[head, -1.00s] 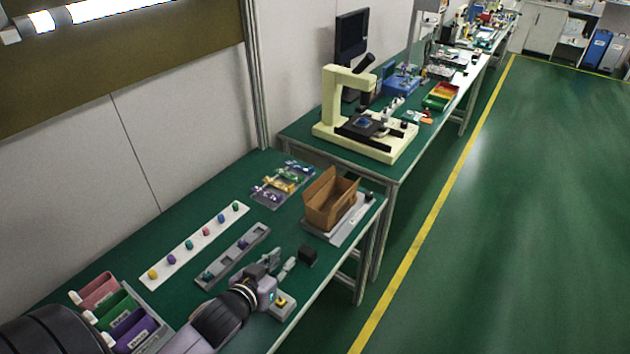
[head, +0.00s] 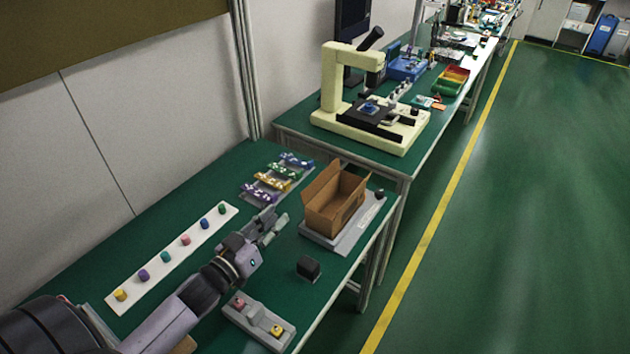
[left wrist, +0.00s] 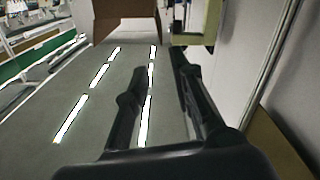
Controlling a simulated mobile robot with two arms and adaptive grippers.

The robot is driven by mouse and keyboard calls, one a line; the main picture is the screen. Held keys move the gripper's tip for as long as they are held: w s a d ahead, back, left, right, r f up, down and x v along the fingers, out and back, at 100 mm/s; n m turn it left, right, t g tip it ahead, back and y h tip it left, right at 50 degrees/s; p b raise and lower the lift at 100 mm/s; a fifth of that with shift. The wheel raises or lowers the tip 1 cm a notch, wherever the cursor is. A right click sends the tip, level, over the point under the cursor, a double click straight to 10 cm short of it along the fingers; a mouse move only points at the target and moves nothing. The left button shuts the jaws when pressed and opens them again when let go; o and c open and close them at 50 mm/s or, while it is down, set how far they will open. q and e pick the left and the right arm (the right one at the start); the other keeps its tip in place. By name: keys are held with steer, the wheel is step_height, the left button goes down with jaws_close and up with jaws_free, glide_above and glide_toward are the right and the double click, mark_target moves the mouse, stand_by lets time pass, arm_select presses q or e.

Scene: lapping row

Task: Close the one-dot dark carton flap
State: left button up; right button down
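The open brown carton (head: 338,217) stands on a grey base near the right edge of the near bench. A flap (head: 320,187) stands raised on its left side; I cannot make out any dots on it. In the left wrist view a brown carton panel (left wrist: 122,22) shows at the top, ahead of the fingers. My left gripper (head: 275,227) is left of the carton, apart from it. Its fingers (left wrist: 160,75) are spread with nothing between them. My right gripper is not in view.
A black block (head: 308,267) and a grey tray (head: 258,325) with small knobs lie at the front. A white strip (head: 150,277) with coloured pegs and a rack of coloured parts (head: 277,178) lie left and behind. A cream microscope (head: 330,85) stands on the farther bench.

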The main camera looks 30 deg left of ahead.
mark_target(316, 179)
arm_select(q)
steer(key=w, duration=0.5)
steer(key=w+d+p, duration=0.1)
steer(key=w, duration=0.5)
steer(key=w+d, duration=0.1)
steer(key=w, duration=0.5)
steer(key=shift+w+d+f+p, duration=0.15)
steer(key=shift+w+f+p, duration=0.05)
steer(key=shift+p, duration=0.15)
jaws_close()
